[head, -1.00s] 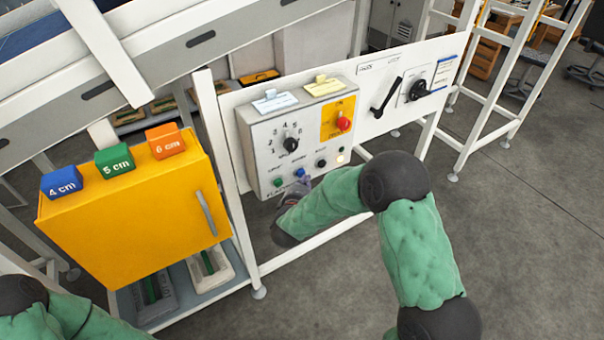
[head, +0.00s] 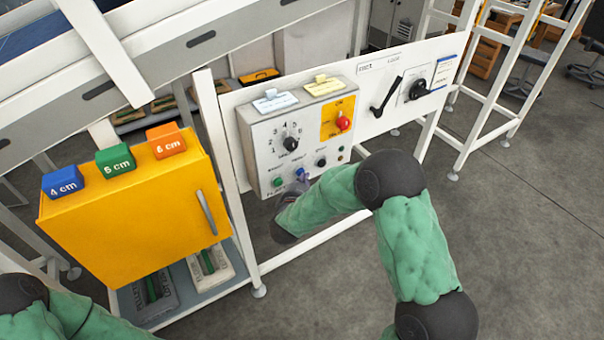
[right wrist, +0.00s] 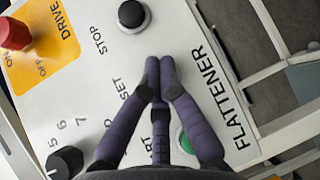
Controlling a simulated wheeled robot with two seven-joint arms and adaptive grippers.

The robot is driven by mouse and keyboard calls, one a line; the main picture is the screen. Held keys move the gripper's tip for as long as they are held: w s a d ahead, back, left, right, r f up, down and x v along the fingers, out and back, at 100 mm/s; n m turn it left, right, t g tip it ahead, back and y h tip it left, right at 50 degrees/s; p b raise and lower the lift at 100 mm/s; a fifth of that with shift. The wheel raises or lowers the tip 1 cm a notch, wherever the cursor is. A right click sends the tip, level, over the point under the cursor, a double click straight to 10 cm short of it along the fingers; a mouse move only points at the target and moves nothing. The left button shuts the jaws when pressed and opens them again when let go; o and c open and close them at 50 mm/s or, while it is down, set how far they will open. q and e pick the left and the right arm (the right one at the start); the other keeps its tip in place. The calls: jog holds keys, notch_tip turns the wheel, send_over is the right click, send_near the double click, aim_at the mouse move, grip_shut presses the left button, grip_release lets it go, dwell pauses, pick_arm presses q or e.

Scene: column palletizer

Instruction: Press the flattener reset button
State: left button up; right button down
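The flattener panel (head: 262,150) is a grey box with a knob, a red drive button and a row of small buttons. The blue reset button (head: 299,172) is in the lower row, between the green start button (head: 278,182) and the black stop button (head: 321,162). My right gripper (right wrist: 160,75) is shut and empty, its fingertips together over the reset spot. In the right wrist view the fingers hide the reset button and part of its label; I cannot tell whether they touch it. The green button (right wrist: 185,140) shows beside a finger. My left gripper is out of view.
The red drive button (head: 343,123) and selector knob (head: 291,144) sit above the row. A white board with a black lever (head: 386,97) is to the right. A yellow cabinet (head: 130,225) with coloured blocks on top stands left. Open floor lies to the right.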

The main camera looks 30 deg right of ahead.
jog(key=shift+w, duration=0.1)
dwell(0.6)
jog(key=shift+s+p, duration=0.55)
jog(key=shift+s, duration=0.35)
jog(key=s, duration=0.1)
jog(key=s+p, duration=0.1)
jog(key=s, duration=0.3)
jog(key=shift+d+p, duration=0.25)
jog(key=shift+p, duration=0.1)
jog(key=shift+f, duration=0.1)
